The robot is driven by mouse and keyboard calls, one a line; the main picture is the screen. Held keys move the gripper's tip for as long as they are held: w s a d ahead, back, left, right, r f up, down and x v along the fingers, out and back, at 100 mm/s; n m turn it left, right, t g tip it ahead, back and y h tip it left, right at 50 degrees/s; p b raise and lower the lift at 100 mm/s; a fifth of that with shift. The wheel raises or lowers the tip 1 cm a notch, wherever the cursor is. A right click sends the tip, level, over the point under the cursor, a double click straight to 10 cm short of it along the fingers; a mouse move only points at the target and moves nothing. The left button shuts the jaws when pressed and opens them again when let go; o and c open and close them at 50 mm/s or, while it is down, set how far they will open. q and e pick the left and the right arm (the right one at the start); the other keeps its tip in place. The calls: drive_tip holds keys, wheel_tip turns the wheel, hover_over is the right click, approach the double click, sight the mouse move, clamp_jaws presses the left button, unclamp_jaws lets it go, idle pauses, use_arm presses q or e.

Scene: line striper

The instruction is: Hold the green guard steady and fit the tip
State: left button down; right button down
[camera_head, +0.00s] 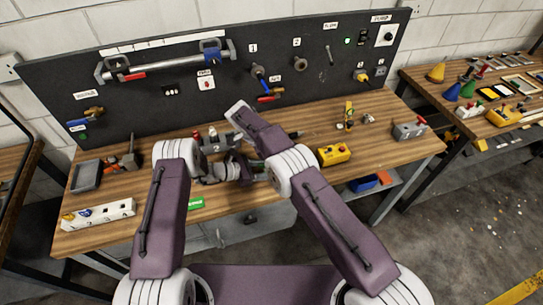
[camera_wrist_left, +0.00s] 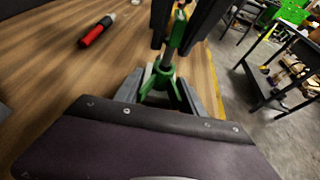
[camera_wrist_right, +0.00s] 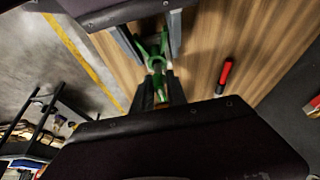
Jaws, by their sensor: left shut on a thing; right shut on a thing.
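The green guard (camera_wrist_left: 157,82) is between the fingers of my left gripper (camera_wrist_left: 160,93), which is shut on it above the bench. A slim shaft rises from it to a small orange end, between the dark fingers of my right gripper (camera_wrist_left: 190,22). The guard also shows in the right wrist view (camera_wrist_right: 154,50), with my right gripper (camera_wrist_right: 159,88) shut on a narrow piece just below it. I cannot tell whether that piece is the tip, or whether it touches the guard.
A red and black tool (camera_wrist_left: 97,31) lies on the wooden bench (camera_head: 285,190). A yellow box (camera_head: 334,154), a white block (camera_head: 98,214) and a green card (camera_head: 196,203) are on the bench. A dark tool board (camera_head: 220,110) stands behind it.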

drive_tip(key=shift+f, duration=0.9)
idle(2.7)
drive_tip(key=shift+r, duration=0.4)
idle(3.2)
drive_tip(key=shift+f, duration=0.25)
idle(0.5)
